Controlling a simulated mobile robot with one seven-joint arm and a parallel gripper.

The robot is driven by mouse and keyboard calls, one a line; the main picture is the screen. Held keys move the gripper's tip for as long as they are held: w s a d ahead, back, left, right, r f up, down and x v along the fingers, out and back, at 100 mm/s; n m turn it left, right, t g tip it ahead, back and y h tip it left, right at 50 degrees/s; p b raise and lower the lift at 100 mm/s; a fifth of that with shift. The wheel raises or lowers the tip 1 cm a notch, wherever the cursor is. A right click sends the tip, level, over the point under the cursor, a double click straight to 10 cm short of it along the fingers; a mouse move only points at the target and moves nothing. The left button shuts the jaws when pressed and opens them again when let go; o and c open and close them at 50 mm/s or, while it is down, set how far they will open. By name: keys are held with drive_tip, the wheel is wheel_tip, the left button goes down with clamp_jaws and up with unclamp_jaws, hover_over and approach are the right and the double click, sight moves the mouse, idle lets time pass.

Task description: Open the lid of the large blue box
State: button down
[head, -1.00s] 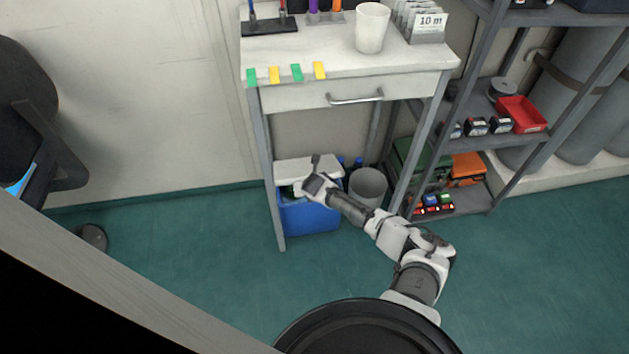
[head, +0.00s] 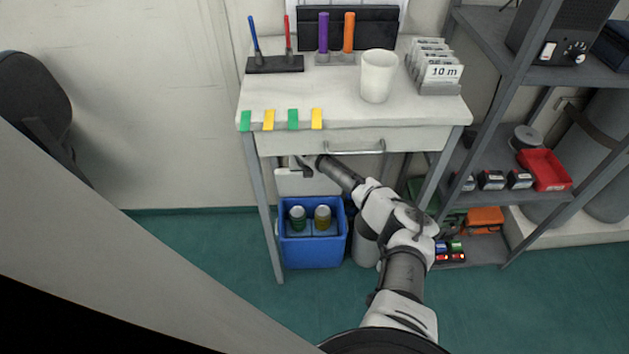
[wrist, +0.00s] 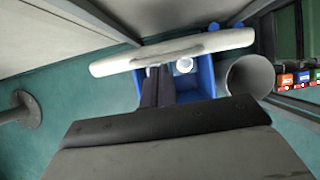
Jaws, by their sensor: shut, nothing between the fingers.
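The large blue box (head: 313,252) stands on the floor under the table, with two cans, one greenish (head: 298,217) and one yellowish (head: 322,217), visible inside it. Its white lid (head: 292,184) is raised steeply at the back of the box. My gripper (head: 304,168) is by the upper part of the lid, under the drawer, shut and empty. In the wrist view the fingers (wrist: 157,86) point at the lid (wrist: 110,65), which shows as a white bar across the blue box (wrist: 203,78). Whether the fingertips touch the lid I cannot tell.
The white table (head: 345,106) with a drawer (head: 420,138) is close above my gripper. A grey bin (wrist: 248,77) stands right of the box, partly behind my arm in the head view. A grey shelf rack (head: 560,76) stands at the right. The floor at front left is open.

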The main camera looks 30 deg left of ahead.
drive_tip(key=shift+w+a+r+b, duration=0.3)
drive_tip(key=shift+w+a, duration=0.4)
drive_tip(key=shift+w, duration=0.25)
drive_tip(key=s+d+r, duration=0.1)
drive_tip(key=s+d, duration=0.6)
drive_tip(key=s, duration=0.3)
drive_tip(key=shift+s, duration=0.25)
drive_tip(key=shift+d, duration=0.1)
